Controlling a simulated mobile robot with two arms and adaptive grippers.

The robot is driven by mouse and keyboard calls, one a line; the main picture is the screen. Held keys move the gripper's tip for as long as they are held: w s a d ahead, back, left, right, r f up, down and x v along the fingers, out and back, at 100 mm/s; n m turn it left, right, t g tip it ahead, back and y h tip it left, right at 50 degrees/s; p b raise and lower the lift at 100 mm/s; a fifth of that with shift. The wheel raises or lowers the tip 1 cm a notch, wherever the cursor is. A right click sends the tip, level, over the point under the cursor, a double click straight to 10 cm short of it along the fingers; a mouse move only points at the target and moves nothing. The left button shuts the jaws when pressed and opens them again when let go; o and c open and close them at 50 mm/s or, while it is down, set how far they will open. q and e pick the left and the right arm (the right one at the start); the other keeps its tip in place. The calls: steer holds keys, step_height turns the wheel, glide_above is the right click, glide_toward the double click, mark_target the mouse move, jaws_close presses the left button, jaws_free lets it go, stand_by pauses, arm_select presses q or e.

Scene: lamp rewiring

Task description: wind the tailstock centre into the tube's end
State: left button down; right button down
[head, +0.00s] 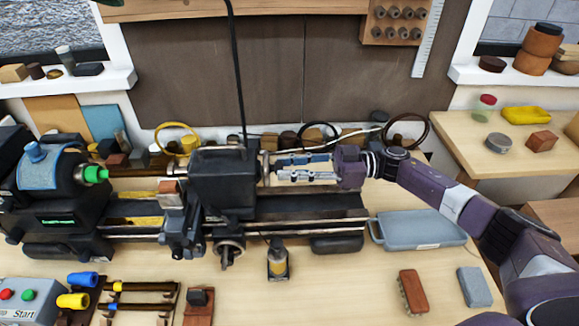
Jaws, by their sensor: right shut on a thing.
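The lathe's headstock (55,195) stands at the left with a green-ringed spindle nose (95,174) facing right. The dark tailstock block (222,180) stands mid-bed. My right gripper (276,170) reaches in from the right, level with the bed, its fingers at the tailstock's right end. It is shut on what looks like the tailstock handwheel (263,166), mostly hidden by the fingers. My left gripper is not in view.
A black cable (236,70) hangs down to the tailstock. A small bottle (277,260) stands before the bed. A blue-grey tray (418,229), a brush (413,291) and a grey block (474,286) lie at the right. A rack with rods (140,287) lies front left.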

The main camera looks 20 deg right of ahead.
steer(key=shift+f, duration=0.1)
steer(key=c, duration=1.6)
jaws_free()
steer(key=shift+d, duration=0.15)
steer(key=v, duration=1.1)
steer(key=shift+s+d, duration=0.15)
steer(key=shift+d, duration=0.2)
